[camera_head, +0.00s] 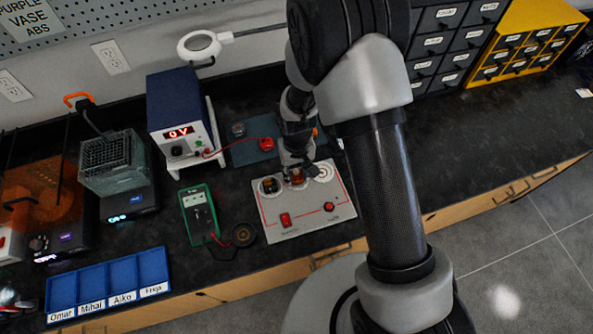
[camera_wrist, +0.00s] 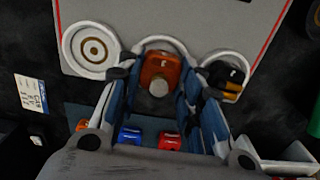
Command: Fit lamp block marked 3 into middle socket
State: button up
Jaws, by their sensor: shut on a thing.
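The grey panel (camera_head: 305,224) carries three round sockets in a row. My gripper (camera_head: 296,178) is over the middle one, shut on an orange lamp block (camera_wrist: 160,76). In the wrist view, the block sits between the two fingers, with the white rim of the middle socket (camera_wrist: 165,42) around its far side. Whether it is fully seated is hidden, and no mark 3 is readable. The socket on the right in the head view (camera_head: 322,172) is empty; it is on the left in the wrist view (camera_wrist: 92,50). The other outer socket holds a black and yellow piece (camera_wrist: 228,80).
A dark teal mat (camera_head: 243,155) behind the panel holds a red block (camera_head: 266,144) and others; a blue block (camera_wrist: 130,134) shows in the wrist view. A power supply (camera_head: 180,110), a green meter (camera_head: 199,213) and a blue tray (camera_head: 108,270) stand left. The bench to the right is clear.

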aim_at(297, 171)
jog(key=shift+f+b, duration=0.5)
jog(key=shift+f, duration=0.15)
jog(key=o, duration=0.7)
jog(key=shift+c, duration=0.2)
jog(key=shift+r, duration=0.15)
jog(key=shift+r+p, duration=3.9)
jog(key=shift+r, duration=1.55)
